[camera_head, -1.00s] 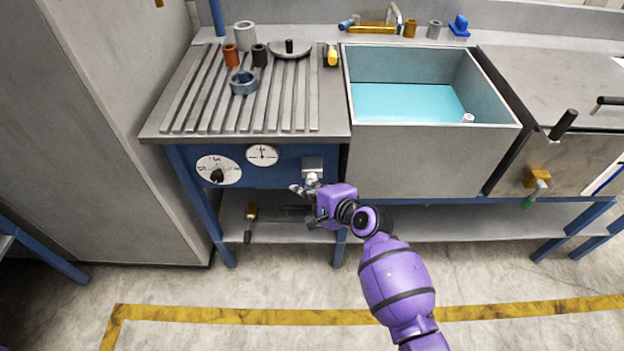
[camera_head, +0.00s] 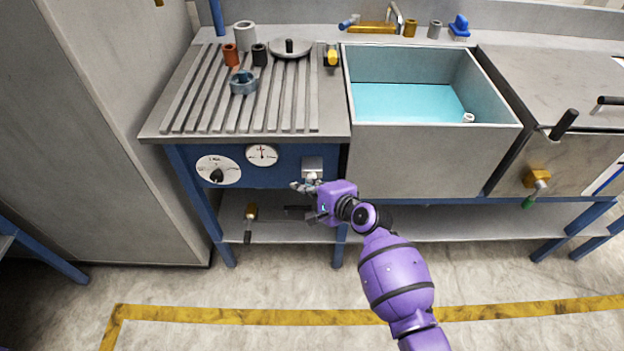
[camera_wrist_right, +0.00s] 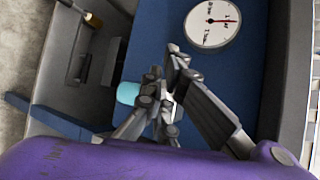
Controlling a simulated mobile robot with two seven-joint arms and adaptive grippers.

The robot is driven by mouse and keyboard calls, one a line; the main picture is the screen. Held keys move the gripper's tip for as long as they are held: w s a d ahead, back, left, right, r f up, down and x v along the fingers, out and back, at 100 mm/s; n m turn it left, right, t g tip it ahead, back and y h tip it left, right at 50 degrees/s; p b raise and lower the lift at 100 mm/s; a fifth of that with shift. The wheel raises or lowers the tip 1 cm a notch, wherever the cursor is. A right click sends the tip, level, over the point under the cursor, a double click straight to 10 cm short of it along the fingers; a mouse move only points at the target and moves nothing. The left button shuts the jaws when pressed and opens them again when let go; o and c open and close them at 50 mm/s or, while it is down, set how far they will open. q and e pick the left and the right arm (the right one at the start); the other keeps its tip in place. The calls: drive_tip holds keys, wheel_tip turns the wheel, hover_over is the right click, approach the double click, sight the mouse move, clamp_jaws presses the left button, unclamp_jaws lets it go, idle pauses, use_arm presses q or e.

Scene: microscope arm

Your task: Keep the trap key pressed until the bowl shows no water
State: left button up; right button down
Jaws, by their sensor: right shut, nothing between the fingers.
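The bowl appears to be the steel basin (camera_head: 435,160), which holds blue-green water (camera_head: 405,102) across its floor. A small bright metal plate (camera_head: 312,164) with a pale tab on the blue front panel, left of the basin, looks like the trap key. My right gripper (camera_head: 303,186) is shut and empty just below and in front of it. The fingers cover part of that spot, so I cannot tell whether they touch it. In the right wrist view the shut fingers (camera_wrist_right: 178,72) show before the blue panel. My left gripper is out of view.
A dial (camera_head: 218,170) and a gauge (camera_head: 262,155) sit left of the plate. Above is a ribbed drainboard (camera_head: 190,100) with several rings and a round lid (camera_head: 290,48). A lower shelf (camera_head: 270,230) holds a wooden-handled tool (camera_head: 250,212).

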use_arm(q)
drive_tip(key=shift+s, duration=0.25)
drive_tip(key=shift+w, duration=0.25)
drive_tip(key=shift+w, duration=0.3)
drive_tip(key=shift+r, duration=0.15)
use_arm(e)
drive_tip(key=shift+s, duration=0.1)
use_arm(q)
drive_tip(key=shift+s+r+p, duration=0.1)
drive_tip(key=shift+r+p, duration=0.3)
use_arm(e)
drive_tip(key=shift+s, duration=0.8)
